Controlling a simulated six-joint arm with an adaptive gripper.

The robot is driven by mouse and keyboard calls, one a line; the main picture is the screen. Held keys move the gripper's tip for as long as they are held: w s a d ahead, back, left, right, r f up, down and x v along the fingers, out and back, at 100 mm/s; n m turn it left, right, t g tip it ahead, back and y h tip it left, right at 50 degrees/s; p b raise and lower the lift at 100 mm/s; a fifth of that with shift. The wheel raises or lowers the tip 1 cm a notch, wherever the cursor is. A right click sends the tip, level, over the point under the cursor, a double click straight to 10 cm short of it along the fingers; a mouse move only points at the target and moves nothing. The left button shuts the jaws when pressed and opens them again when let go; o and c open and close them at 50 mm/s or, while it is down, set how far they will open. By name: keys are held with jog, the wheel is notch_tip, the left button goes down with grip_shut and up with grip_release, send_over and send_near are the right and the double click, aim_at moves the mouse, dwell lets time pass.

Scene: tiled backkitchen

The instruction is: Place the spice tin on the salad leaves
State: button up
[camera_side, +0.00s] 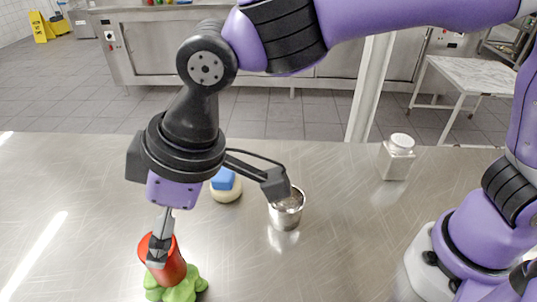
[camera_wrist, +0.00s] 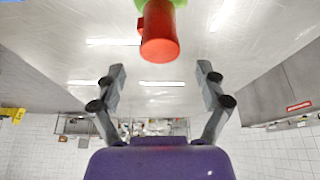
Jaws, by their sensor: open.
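The spice tin (camera_side: 172,268) is a red cylinder at the lower left of the side view. It stands slightly tilted on the green salad leaves (camera_side: 185,291), which show around its base. In the wrist view the red tin (camera_wrist: 160,36) is at the top centre, with a bit of green leaf (camera_wrist: 178,3) behind it. My gripper (camera_side: 157,252) points down at the tin, and a finger overlaps the tin in the side view. In the wrist view my gripper (camera_wrist: 160,70) has its fingers wide apart, with nothing between them; the tin lies beyond the tips.
A metal cup (camera_side: 286,210) stands right of my gripper. A blue block (camera_side: 224,179) rests on a cream round thing (camera_side: 226,194) behind it. A pale lidded jar (camera_side: 396,160) stands at the back right. The steel worktop (camera_side: 330,255) is clear at front centre.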

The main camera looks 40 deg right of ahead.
jog(key=v, duration=0.6)
jog(key=w+d+r+m+t, duration=0.15)
jog(key=d+m, duration=0.25)
jog(key=d, duration=0.8)
jog(key=s+d+f+m+h, duration=0.1)
jog(key=s+d+f+m, duration=0.1)
jog(key=d, duration=0.7)
jog(key=s+d+f+m+t+h, duration=0.1)
jog(key=s+d+m, duration=0.3)
jog(key=d, duration=0.5)
jog(key=shift+f+m+h, duration=0.3)
jog(key=shift+f+h, duration=0.35)
jog(key=shift+h, duration=0.15)
